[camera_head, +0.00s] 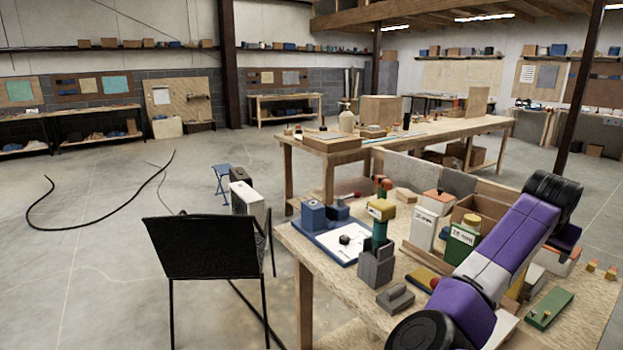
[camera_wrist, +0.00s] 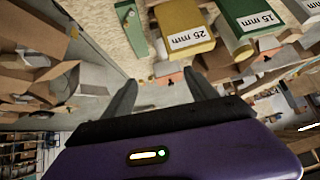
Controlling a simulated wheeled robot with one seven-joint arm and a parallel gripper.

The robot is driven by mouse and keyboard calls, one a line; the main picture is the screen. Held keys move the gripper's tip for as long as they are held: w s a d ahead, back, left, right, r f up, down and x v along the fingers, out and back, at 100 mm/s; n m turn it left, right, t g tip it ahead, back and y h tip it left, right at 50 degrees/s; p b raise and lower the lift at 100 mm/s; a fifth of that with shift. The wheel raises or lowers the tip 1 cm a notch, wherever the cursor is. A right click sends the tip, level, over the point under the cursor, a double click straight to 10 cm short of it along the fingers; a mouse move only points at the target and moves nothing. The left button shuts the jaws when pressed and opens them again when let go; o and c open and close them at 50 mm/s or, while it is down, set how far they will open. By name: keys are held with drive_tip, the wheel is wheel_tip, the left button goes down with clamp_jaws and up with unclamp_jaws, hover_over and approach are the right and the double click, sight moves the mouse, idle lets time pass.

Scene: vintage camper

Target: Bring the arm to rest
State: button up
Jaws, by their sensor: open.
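My purple and grey arm (camera_head: 510,240) reaches over the right part of the near workbench (camera_head: 330,270) in the head view. My gripper is hidden in the head view. In the wrist view my gripper (camera_wrist: 162,92) shows two dark fingers spread apart with nothing between them. Beyond the fingertips are a yellow box (camera_wrist: 185,40) labelled 25 mm and a green box (camera_wrist: 245,25) labelled 15 mm. The fingers appear apart from both boxes.
The near bench holds a blue tray (camera_head: 330,240), grey blocks (camera_head: 376,268), a white box (camera_head: 424,230) and a flat green piece (camera_head: 549,309). A longer workbench (camera_head: 420,133) stands behind.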

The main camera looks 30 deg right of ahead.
drive_tip(key=w+a+r+n+t+h, duration=0.3)
drive_tip(key=a+r+n+t+h, duration=0.3)
drive_tip(key=h, duration=0.3)
drive_tip(key=w+a+f+n+t+y, duration=0.1)
drive_tip(key=a+f+n+t+y, duration=0.3)
drive_tip(key=a, duration=0.7)
drive_tip(key=a+f+n+t+y, duration=0.25)
drive_tip(key=a+n+t, duration=0.3)
drive_tip(key=a, duration=0.55)
drive_tip(key=s+a+f+n+t+y, duration=0.1)
drive_tip(key=s+a+f+y, duration=0.1)
drive_tip(key=s+a+y, duration=0.3)
drive_tip(key=s+a+f+n+t, duration=0.1)
drive_tip(key=s+a+f, duration=0.15)
drive_tip(key=a, duration=0.55)
drive_tip(key=s+a+f+n+t+y, duration=0.1)
drive_tip(key=s+a+f+y, duration=0.15)
drive_tip(key=a, duration=0.35)
drive_tip(key=s+a+f+g+y, duration=0.1)
drive_tip(key=s+a+f+g, duration=0.1)
drive_tip(key=s, duration=0.6)
drive_tip(key=s+a+f+m+g+y, duration=0.1)
drive_tip(key=s+a+f+g+y, duration=0.1)
drive_tip(key=s+a, duration=0.5)
wheel_tip(320, 180, down, 2)
drive_tip(key=shift+s+a+f+g, duration=0.25)
drive_tip(key=shift+s+g, duration=0.3)
drive_tip(key=shift+s, duration=0.3)
